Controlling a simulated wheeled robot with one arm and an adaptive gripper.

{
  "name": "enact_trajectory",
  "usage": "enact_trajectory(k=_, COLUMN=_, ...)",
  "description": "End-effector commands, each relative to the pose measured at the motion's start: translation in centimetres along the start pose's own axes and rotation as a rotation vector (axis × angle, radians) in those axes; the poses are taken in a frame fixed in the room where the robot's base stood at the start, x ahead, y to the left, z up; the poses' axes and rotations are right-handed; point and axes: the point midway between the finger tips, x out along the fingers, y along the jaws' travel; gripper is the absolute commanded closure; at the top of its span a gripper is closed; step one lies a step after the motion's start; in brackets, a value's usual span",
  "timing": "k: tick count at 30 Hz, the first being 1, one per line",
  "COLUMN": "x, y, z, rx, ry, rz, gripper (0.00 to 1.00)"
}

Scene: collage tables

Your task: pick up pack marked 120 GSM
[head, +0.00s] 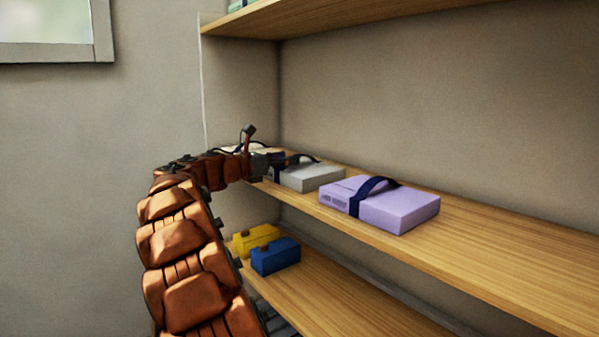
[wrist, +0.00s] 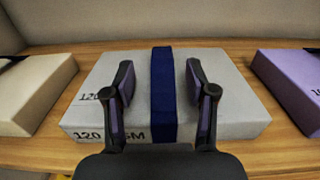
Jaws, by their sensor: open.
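The pack marked 120 GSM (wrist: 230,95) is a light grey block with a dark blue strap (wrist: 163,90) around its middle. It lies flat on the middle shelf, with its print partly hidden by a finger in the wrist view. The pack also shows in the head view (head: 312,178), partly behind my gripper. My gripper (wrist: 160,75) is open, with one finger on each side of the strap. The fingers overlap the pack in the wrist view; I cannot tell whether they touch it.
A lilac pack (head: 405,208) with a dark strap lies to the right on the same wooden shelf (head: 480,240). A cream pack (wrist: 35,90) lies to the left. Yellow (head: 243,243) and blue (head: 275,257) boxes stand on the shelf below. Another shelf (head: 300,15) is above.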

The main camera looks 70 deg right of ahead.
Motion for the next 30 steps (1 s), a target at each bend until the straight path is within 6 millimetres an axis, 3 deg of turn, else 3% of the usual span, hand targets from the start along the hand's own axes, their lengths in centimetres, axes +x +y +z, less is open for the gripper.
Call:
enact_trajectory(k=13, x=4.7, y=-0.3, z=0.2, rx=0.001, ry=0.001, rz=0.001, gripper=0.44)
enact_trajectory(k=21, x=5.2, y=-0.2, z=0.1, rx=0.001, ry=0.0, rz=0.002, gripper=0.44)
enact_trajectory(k=30, x=5.1, y=-0.2, z=0.1, rx=0.001, ry=0.0, rz=0.001, gripper=0.75)
